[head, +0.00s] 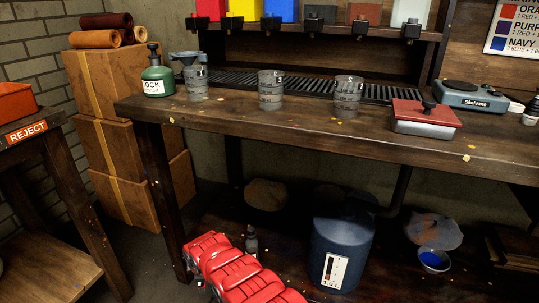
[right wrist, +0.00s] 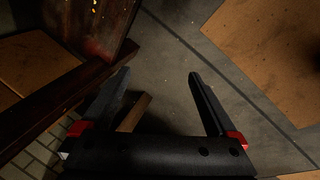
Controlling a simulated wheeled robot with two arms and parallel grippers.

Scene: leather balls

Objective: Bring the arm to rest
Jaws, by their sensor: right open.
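My right gripper (right wrist: 159,76) shows in the right wrist view, with its two black fingers spread apart. Nothing is held between the fingers. The grey floor (right wrist: 166,62) shows through the gap. Neither gripper can be made out in the head view, and the left gripper shows in no view.
A dark wooden beam (right wrist: 55,95) lies left of my right gripper in the wrist view; a cardboard-coloured surface (right wrist: 270,55) is at right. The head view shows a workbench (head: 310,128) bearing metal cups, a blue container (head: 342,240) beneath, stacked boxes (head: 105,82), and a reject table (head: 62,165).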

